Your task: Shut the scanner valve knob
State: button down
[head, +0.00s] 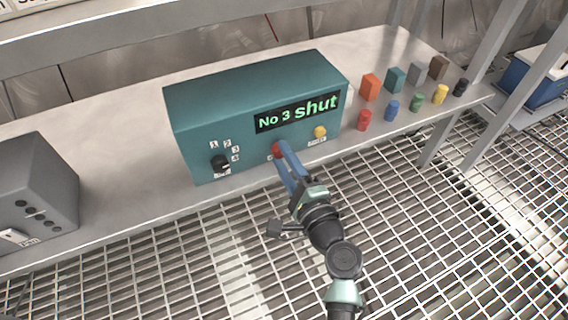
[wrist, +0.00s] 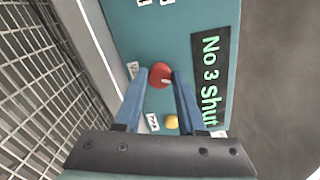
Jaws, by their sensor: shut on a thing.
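The teal scanner box (head: 210,110) stands on a grey shelf, and its display (head: 297,112) reads "No 3 shut" in green. A red knob (head: 277,151) is on its front face, between a black selector knob (head: 221,164) and a yellow button (head: 320,132). My gripper (head: 283,150) is at the red knob, its blue fingers shut on it and partly hiding it in the head view. In the wrist view the red knob (wrist: 160,75) sits between the fingertips, with a pale mark on its face. The selector's pointer is too small to read.
Several coloured blocks and cylinders, such as an orange block (head: 370,87) and a red cylinder (head: 364,121), stand right of the box. A grey box (head: 38,185) is at the left. Shelf posts rise at the right. The shelf (head: 120,130) between the boxes is bare.

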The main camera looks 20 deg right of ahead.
jog(key=n+b, duration=0.3)
jog(key=n, duration=0.2)
jog(key=shift+f+n, duration=0.1)
jog(key=shift+n, duration=0.2)
jog(key=shift+b, duration=0.35)
jog(key=c, duration=0.5)
grip_release()
jog(key=shift+s, duration=0.1)
jog(key=s+p, duration=0.3)
jog(key=s, duration=0.9)
jog(key=shift+s+d, duration=0.25)
jog(key=shift+s, duration=0.15)
